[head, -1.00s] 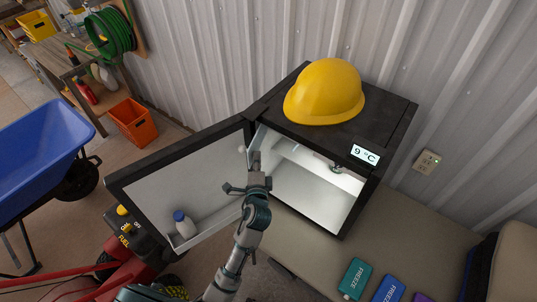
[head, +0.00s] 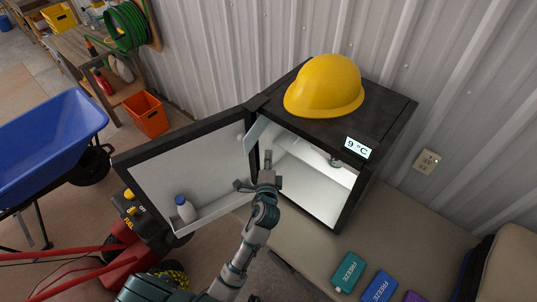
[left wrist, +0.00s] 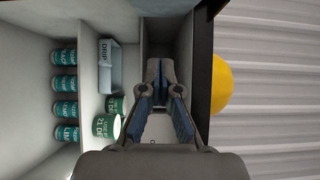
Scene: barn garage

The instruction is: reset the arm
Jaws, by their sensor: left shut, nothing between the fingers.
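My left gripper (head: 267,172) is shut and empty. In the head view it is in front of the open mini fridge (head: 305,195), beside the open fridge door (head: 190,160). In the left wrist view the gripper (left wrist: 163,72) shows with its fingertips together, over the fridge interior. That view shows several green cans (left wrist: 65,108), a grey drip tray (left wrist: 110,68) and two larger green-and-white containers (left wrist: 105,127) inside. My right gripper is not in view.
A yellow hard hat (head: 324,87) sits on the fridge top. A white bottle (head: 185,210) with a blue cap stands in the door shelf. Freeze packs (head: 348,272) lie on the bench (head: 410,225). A blue wheelbarrow (head: 45,135) and orange crate (head: 147,114) are at left.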

